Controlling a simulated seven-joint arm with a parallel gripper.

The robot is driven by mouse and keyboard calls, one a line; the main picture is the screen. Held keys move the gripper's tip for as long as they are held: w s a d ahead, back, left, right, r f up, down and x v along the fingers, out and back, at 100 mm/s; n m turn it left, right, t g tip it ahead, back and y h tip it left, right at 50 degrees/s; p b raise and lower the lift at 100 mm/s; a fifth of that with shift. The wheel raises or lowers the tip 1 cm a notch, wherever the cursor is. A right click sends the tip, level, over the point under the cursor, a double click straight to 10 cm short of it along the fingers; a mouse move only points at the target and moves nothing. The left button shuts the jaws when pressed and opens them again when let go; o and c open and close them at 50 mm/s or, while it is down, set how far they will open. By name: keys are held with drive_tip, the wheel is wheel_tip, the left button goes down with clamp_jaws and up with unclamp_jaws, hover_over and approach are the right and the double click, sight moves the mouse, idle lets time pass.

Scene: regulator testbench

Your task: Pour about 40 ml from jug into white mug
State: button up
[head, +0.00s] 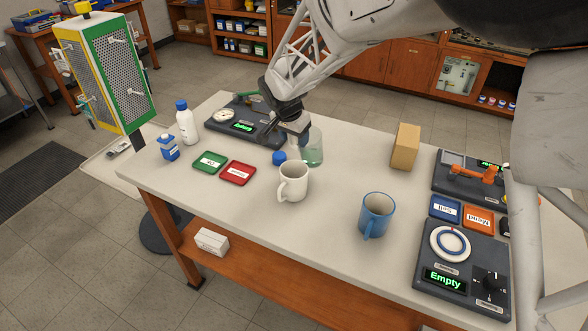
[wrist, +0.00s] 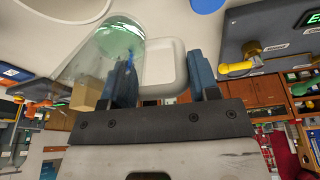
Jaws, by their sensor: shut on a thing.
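The jug (head: 315,150) is clear with pale green liquid in it. It stands on the table just behind the white mug (head: 292,182) in the head view and looks upright. My gripper (head: 298,132) is at the jug's left side. In the wrist view, the jug (wrist: 118,42) is beside the fingers, and its pale handle (wrist: 166,68) is between them. My gripper (wrist: 164,80) is shut on this handle. The mug looks upright, with its handle toward the viewer; its inside cannot be seen well.
A blue round cap (head: 279,157) is close to the jug and mug. Green (head: 210,161) and red (head: 238,173) trays lie left. A blue mug (head: 375,214) and tan box (head: 405,146) stand right. A device reading "Empty" (head: 462,270) is at the front right.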

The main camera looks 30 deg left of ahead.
drive_tip(key=shift+s+a+r+t+h, duration=0.1)
drive_tip(key=shift+s+r+t+h, duration=0.15)
drive_tip(key=shift+s+t, duration=0.9)
drive_tip(key=shift+s+a+r+t+h, duration=0.1)
drive_tip(key=shift+s+r+t+h, duration=0.15)
drive_tip(key=shift+t, duration=1.65)
drive_tip(key=shift+s+a+r+t+h, duration=0.1)
drive_tip(key=shift+s+r+t+h, duration=0.15)
drive_tip(key=shift+s+t, duration=0.95)
drive_tip(key=shift+w+t, duration=0.4)
drive_tip(key=shift+t, duration=0.05)
drive_tip(key=shift+s+r+t, duration=0.2)
drive_tip(key=shift+r+t, duration=0.05)
drive_tip(key=shift+t, duration=0.65)
drive_tip(key=shift+f, duration=0.1)
drive_tip(key=shift+w+d+f+t, duration=0.15)
drive_tip(key=shift+w+t, duration=0.25)
drive_tip(key=shift+w, duration=0.5)
drive_tip(key=shift+w+f+t+h, duration=0.1)
drive_tip(key=shift+f+t+h, duration=0.15)
drive_tip(key=shift+t, duration=0.25)
